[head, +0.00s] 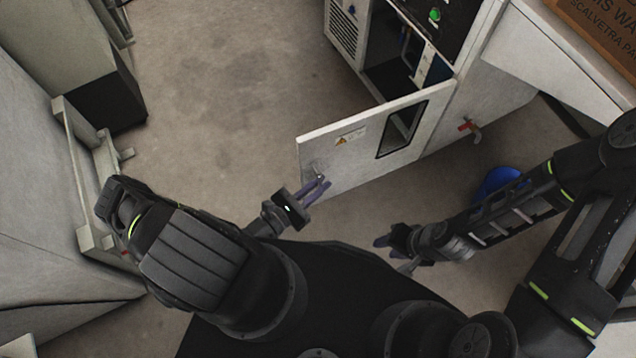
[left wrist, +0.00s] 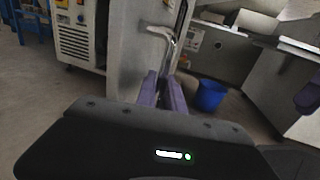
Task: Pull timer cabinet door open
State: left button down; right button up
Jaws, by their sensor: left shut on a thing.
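The timer cabinet (head: 410,50) stands at the top of the head view, its interior showing. Its white door (head: 350,150) is swung open toward me and carries a warning label and a dark window. My left gripper (head: 318,187) is at the door's free end, shut on the door handle. In the left wrist view the metal handle (left wrist: 166,42) runs down to the purple fingers (left wrist: 163,88). My right gripper (head: 383,242) is below the door, clear of it; its finger opening is too small to tell.
A blue bucket (head: 497,184) stands on the floor right of the door. A red-handled valve (head: 470,128) sticks out near the cabinet's right side. Grey cabinets line the left side. The floor (head: 230,90) left of the door is clear.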

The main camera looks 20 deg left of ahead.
pick_arm(q)
jog(key=shift+d, duration=0.1)
jog(key=c, duration=1.7)
grip_release()
jog(key=v, duration=0.7)
jog(key=shift+s+a, duration=0.2)
jog(key=shift+s, duration=0.15)
jog(key=shift+d, duration=0.1)
